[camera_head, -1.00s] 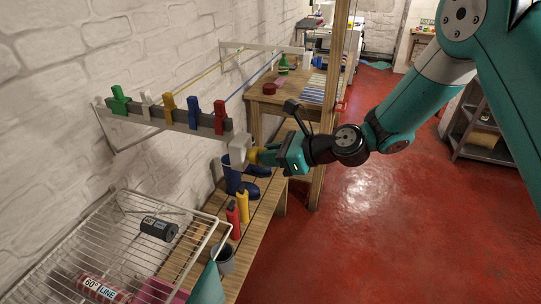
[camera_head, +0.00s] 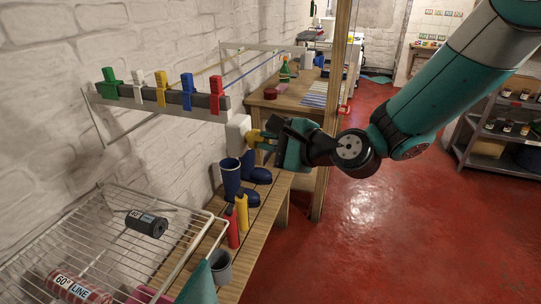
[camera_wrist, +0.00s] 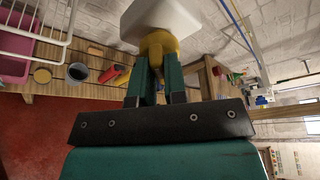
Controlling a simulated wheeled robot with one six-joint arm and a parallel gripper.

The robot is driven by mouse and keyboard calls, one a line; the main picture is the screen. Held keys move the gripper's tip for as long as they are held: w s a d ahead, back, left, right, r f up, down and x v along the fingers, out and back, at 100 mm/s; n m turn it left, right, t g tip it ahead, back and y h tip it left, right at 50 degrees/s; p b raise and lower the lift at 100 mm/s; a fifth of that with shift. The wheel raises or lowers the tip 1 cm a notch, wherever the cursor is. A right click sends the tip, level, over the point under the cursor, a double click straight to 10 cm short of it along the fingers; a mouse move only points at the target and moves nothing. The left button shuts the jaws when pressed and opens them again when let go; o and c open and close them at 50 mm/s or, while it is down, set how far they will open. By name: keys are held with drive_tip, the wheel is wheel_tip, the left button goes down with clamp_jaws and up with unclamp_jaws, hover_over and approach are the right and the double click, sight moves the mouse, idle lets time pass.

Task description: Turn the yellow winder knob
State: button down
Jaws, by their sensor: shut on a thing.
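The yellow winder knob (camera_head: 254,138) sticks out of the right side of a white winder box (camera_head: 238,133) by the wall. In the wrist view the knob (camera_wrist: 158,42) sits under the white box (camera_wrist: 160,17). My gripper (camera_head: 268,141) reaches in from the right. Its two teal fingers (camera_wrist: 157,62) are shut on the knob, one on each side. The fingers partly cover the knob in both views.
Coloured pegs (camera_head: 163,91) sit on a wall rail left of the box. Blue boots (camera_head: 231,180) and red and yellow bottles (camera_head: 242,212) stand below on a wooden bench (camera_head: 268,208). A wooden post (camera_head: 333,120) rises close to my wrist. Red floor is open at right.

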drive_tip(key=shift+w+d+f+n+y+b, duration=0.25)
drive_tip(key=shift+n+y+b, duration=1.1)
drive_tip(key=shift+n+b, duration=4.3)
drive_tip(key=shift+a+f+n+y+b, duration=0.3)
drive_tip(key=shift+n+y+b, duration=1.8)
drive_tip(key=shift+b, duration=6.5)
drive_tip(key=shift+w+d+f+n+y+b, duration=0.15)
drive_tip(key=shift+f+n+y+b, duration=0.45)
drive_tip(key=shift+n+b, duration=5.4)
drive_tip(key=shift+r+m+b, duration=0.15)
drive_tip(key=shift+m+b, duration=0.8)
drive_tip(key=shift+b, duration=0.2)
drive_tip(key=c, duration=1.2)
unclamp_jaws()
drive_tip(key=shift+o, duration=0.2)
